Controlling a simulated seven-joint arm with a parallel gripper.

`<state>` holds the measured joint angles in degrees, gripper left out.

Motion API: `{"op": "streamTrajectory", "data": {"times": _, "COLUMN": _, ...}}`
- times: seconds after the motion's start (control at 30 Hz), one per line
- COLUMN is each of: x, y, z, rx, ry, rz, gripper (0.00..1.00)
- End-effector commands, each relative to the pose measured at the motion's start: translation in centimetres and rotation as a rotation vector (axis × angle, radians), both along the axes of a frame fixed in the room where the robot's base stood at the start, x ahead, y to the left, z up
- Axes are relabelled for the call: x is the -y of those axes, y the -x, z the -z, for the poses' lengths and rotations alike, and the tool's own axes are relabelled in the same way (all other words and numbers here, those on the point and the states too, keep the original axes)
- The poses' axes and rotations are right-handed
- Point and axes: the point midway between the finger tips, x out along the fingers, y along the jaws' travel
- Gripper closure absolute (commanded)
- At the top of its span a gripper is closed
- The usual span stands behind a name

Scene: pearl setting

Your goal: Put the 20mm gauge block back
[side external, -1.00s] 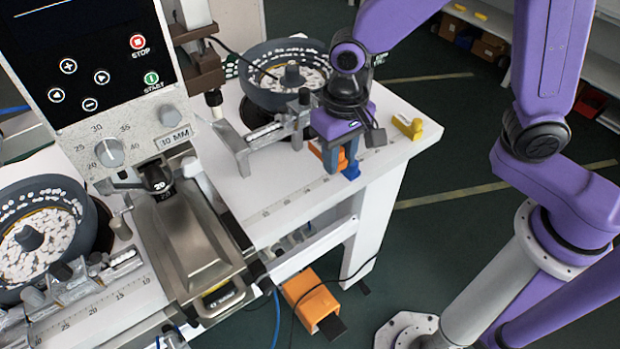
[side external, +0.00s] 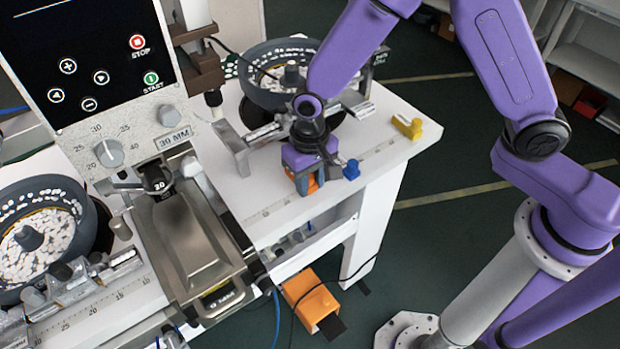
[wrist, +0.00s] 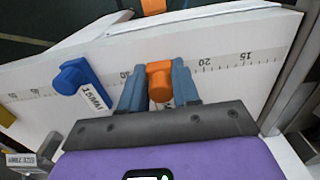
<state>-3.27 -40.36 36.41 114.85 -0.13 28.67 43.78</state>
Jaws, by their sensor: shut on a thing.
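An orange gauge block (side external: 313,185) is between the fingers of my gripper (side external: 305,183), at the ruled front edge of the white table. In the wrist view my gripper (wrist: 158,68) is shut on the orange block (wrist: 160,82); its size label is mostly hidden. Whether the block touches the table, I cannot tell. A blue block (side external: 351,170) labelled 15MM stands beside it, apart from my fingers; it also shows in the wrist view (wrist: 80,78). A yellow block (side external: 407,126) lies farther right on the table.
The white table (side external: 385,152) has a ruler scale along its edge. A bowl feeder (side external: 262,92) with its metal track is behind my gripper. A machine with a 30 MM plate (side external: 174,138) stands left. An orange foot pedal (side external: 312,300) is on the floor below.

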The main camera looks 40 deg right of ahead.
Motion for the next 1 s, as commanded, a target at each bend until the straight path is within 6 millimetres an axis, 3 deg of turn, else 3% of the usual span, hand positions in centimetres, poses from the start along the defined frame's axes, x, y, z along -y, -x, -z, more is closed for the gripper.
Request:
{"op": "streamTrajectory", "data": {"times": 0.37, "x": 0.0, "y": 0.0, "z": 0.4, "rx": -0.001, "ry": 0.001, "rz": 0.0, "gripper": 1.0}}
{"op": "streamTrajectory", "data": {"times": 0.4, "x": 0.0, "y": 0.0, "z": 0.3, "rx": 0.0, "ry": 0.0, "rz": 0.0, "gripper": 0.56}}
{"op": "streamTrajectory", "data": {"times": 0.43, "x": 0.0, "y": 0.0, "z": 0.3, "rx": 0.0, "ry": 0.0, "rz": 0.0, "gripper": 0.46}}
{"op": "streamTrajectory", "data": {"times": 0.47, "x": 0.0, "y": 0.0, "z": 0.3, "rx": 0.0, "ry": 0.0, "rz": 0.0, "gripper": 0.44}}
{"op": "streamTrajectory", "data": {"times": 0.77, "x": 0.0, "y": 0.0, "z": 0.2, "rx": 0.0, "ry": 0.0, "rz": 0.0, "gripper": 0.44}}
{"op": "streamTrajectory", "data": {"times": 1.0, "x": -0.1, "y": -0.1, "z": -2.2, "rx": 0.003, "ry": -0.003, "rz": 0.0, "gripper": 0.44}}
